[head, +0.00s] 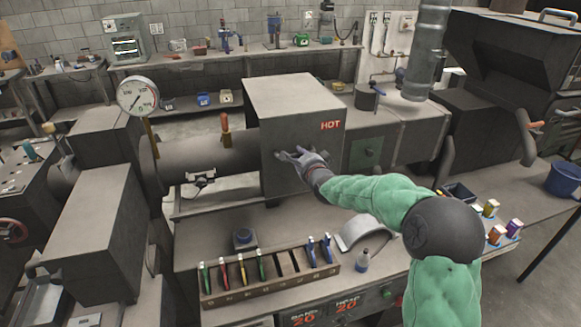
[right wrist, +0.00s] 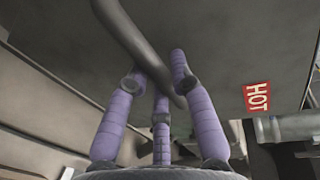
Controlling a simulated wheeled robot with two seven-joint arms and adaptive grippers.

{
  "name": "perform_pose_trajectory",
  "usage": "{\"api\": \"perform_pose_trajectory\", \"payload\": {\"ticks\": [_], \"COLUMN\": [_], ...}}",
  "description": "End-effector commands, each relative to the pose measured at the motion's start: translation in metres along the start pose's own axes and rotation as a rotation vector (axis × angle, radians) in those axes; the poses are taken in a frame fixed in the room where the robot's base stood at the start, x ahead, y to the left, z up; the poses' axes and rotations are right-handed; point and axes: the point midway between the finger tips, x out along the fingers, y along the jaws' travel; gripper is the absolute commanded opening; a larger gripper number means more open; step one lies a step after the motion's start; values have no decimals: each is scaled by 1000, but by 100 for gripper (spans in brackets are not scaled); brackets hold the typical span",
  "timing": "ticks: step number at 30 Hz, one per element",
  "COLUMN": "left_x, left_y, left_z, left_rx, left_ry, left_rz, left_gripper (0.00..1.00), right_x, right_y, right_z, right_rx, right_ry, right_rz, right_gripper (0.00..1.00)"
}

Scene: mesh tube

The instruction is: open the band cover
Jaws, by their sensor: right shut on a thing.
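The band cover (head: 290,97) is a large grey box with a red HOT label (head: 330,125) on its front face. It sits over the horizontal barrel in the middle of the head view and looks closed. My right gripper (head: 288,155) is at the cover's front face. In the right wrist view its purple fingers (right wrist: 165,85) are closed around a dark rounded handle bar (right wrist: 135,42) that runs across the cover's face. In the head view the hand hides most of the handle. My left gripper is not in view.
A wooden rack (head: 268,279) of coloured pieces stands on the bench in front of the cover. A pressure gauge (head: 138,95) stands at the left.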

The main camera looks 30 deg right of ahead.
Motion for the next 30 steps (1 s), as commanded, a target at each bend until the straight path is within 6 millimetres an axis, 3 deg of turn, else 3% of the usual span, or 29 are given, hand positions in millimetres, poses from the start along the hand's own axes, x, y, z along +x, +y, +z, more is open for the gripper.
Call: {"api": "perform_pose_trajectory", "payload": {"ticks": [6, 19, 20, 22, 30], "left_x": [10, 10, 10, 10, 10], "left_y": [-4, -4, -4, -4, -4], "left_z": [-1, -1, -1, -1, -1], "left_rx": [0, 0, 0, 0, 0], "left_ry": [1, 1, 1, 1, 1], "left_rz": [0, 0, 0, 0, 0], "left_gripper": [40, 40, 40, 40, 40], "right_x": [0, 0, 0, 0, 0], "right_y": [4, 3, 3, 3, 1], "right_z": [-8, -9, -9, -9, -9], "right_rx": [1, 2, 1, 1, 1], "right_ry": [1, -1, -1, -1, -1], "right_rz": [6, 6, 6, 6, 3], "right_gripper": [0, 0, 29, 49, 49]}}
